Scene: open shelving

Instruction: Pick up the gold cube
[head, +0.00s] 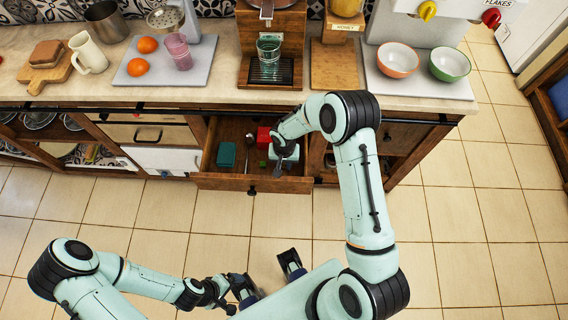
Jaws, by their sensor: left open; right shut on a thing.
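I cannot make out a gold cube in the head view. An open wooden drawer (225,183) below the counter holds a teal block (227,155), a red cube (263,136) and a small green item (262,164). My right gripper (279,166) reaches down into the right side of this drawer, beside the red cube. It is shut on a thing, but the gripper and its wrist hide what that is. My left gripper (243,294) is open and low in front of my body, far from the drawer.
The counter (215,98) above the drawer carries a tray with oranges and a pink glass (178,52), a coffee machine with a green glass (268,50), and two bowls (397,60). The tiled floor (200,230) in front is clear.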

